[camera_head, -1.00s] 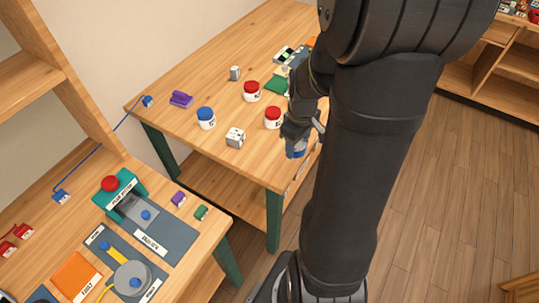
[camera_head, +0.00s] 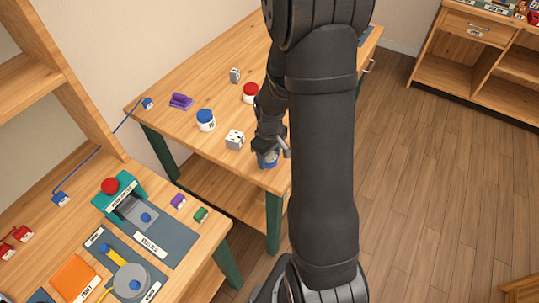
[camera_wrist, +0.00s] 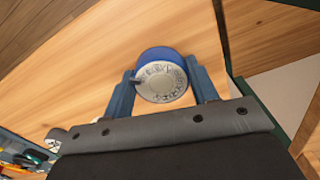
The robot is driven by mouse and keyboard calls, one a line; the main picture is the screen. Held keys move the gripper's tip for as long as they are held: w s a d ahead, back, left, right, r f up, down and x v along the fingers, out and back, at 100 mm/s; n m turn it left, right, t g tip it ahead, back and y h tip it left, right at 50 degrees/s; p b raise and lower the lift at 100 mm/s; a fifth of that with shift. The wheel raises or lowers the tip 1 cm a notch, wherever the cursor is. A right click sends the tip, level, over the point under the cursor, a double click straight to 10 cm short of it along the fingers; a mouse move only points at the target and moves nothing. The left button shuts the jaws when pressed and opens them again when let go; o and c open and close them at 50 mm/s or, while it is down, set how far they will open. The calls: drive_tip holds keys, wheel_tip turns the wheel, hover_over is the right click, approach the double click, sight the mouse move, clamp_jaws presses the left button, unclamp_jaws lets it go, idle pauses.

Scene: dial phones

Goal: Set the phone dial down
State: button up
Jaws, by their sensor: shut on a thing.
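The phone dial (camera_wrist: 162,78) is a blue round body with a pale grey face carrying a ring of marks. In the wrist view my gripper (camera_wrist: 160,84) is shut on it, with one blue finger on each side. I cannot tell whether the dial touches the tabletop. My arm hides the table's right part.
A white cube with dark dots (camera_head: 235,140) stands just left of my gripper. A blue-lidded jar (camera_head: 206,121), a red-lidded jar (camera_head: 250,93), a grey block (camera_head: 235,75) and a purple piece (camera_head: 181,101) stand farther back. The lower left bench (camera_head: 200,250) holds labelled fixtures.

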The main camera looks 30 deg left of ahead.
sight(269, 157)
drive_tip(key=shift+f, duration=0.2)
drive_tip(key=o, duration=1)
drive_tip(key=shift+o, duration=0.2)
drive_tip(key=shift+o, duration=0.5)
wheel_tip(269, 157, up, 18)
drive_tip(key=shift+s+f, duration=0.15)
drive_tip(key=shift+f, duration=0.1)
